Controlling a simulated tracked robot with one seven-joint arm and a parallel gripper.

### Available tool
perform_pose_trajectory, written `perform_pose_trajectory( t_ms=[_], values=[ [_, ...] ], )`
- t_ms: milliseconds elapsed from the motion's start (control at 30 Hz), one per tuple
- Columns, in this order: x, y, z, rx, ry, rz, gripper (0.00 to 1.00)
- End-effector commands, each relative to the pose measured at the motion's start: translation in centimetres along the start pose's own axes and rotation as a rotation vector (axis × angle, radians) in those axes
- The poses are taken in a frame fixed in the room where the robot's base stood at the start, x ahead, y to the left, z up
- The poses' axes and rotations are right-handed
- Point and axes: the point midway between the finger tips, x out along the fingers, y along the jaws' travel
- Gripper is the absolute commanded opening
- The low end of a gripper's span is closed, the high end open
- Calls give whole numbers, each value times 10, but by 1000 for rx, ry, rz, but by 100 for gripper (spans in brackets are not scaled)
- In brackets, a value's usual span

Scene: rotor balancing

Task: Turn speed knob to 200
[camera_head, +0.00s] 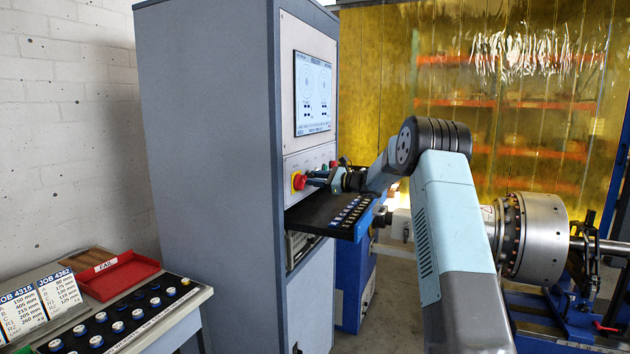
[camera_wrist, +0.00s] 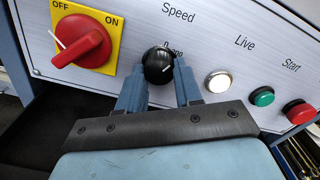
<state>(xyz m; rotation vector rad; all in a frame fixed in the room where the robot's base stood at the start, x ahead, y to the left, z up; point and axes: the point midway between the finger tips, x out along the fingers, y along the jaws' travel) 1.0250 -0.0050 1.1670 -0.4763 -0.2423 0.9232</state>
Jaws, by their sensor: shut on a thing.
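The speed knob (camera_wrist: 158,66) is a black round knob with a white pointer line, under the label "Speed" on the light panel in the wrist view. The pointer line leans up and slightly right. The scale print beside the knob is partly hidden, so I cannot read its setting. My gripper (camera_wrist: 160,78) is shut on the knob, with one blue-grey finger on each side. In the head view my gripper (camera_head: 318,178) is at the cabinet's control panel (camera_head: 310,160), and the knob is hidden there.
A red OFF/ON switch (camera_wrist: 82,40) on a yellow plate is left of the knob. A white Live lamp (camera_wrist: 218,82), a green button (camera_wrist: 262,97) and a red button (camera_wrist: 298,111) are to its right. A shelf (camera_head: 325,213) juts out below the panel. A rotor (camera_head: 535,237) stands at right.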

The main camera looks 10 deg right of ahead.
Motion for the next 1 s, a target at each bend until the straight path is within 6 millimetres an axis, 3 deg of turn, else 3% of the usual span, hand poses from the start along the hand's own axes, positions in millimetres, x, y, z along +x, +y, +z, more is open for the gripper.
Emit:
perform_pose_trajectory(
  t_ms=[433,967,1000],
  values=[
    [0,-1,1,208,-1,-2,4],
    [-1,-3,2,229,-2,-6,4],
    [-1,-3,2,229,-2,-6,38]
  ],
)
